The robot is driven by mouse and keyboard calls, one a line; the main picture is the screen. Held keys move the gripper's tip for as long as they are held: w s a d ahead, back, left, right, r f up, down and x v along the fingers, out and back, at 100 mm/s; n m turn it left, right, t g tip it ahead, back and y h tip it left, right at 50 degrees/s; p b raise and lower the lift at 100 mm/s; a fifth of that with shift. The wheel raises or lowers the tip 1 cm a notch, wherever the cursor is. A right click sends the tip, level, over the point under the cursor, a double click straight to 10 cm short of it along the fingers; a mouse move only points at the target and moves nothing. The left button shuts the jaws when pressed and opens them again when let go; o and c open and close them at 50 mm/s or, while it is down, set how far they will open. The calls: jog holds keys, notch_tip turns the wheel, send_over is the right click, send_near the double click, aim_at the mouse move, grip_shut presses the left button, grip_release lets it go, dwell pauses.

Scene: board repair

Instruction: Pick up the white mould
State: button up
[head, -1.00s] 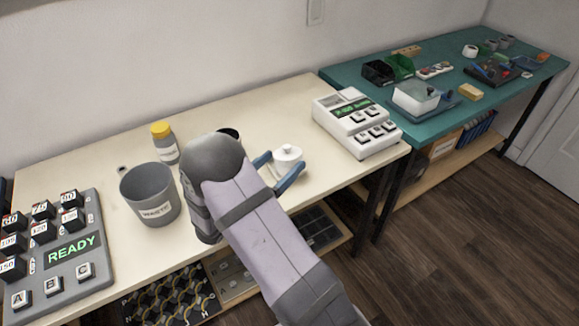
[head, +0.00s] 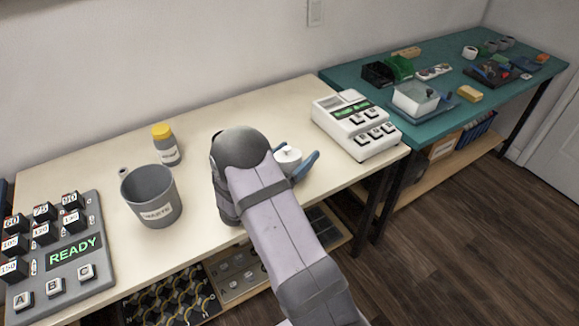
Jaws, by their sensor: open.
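The white mould (head: 288,157) is a small round white piece with a knob on top, on the cream table towards its right part. My gripper (head: 296,163) has its blue fingers spread apart, one on the far left side of the mould and one on its right. The mould shows between the fingers. My arm hides its lower left part, and I cannot tell whether the fingers touch it.
A grey waste bin (head: 151,196) and a yellow-capped bottle (head: 166,146) stand to the left. A white keypad machine (head: 355,126) stands to the right. A grey READY panel (head: 62,255) is at the far left.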

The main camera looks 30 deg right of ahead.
jog(key=shift+d, duration=0.15)
jog(key=shift+w, duration=0.1)
jog(key=c, duration=1.3)
notch_tip(320, 180, up, 10)
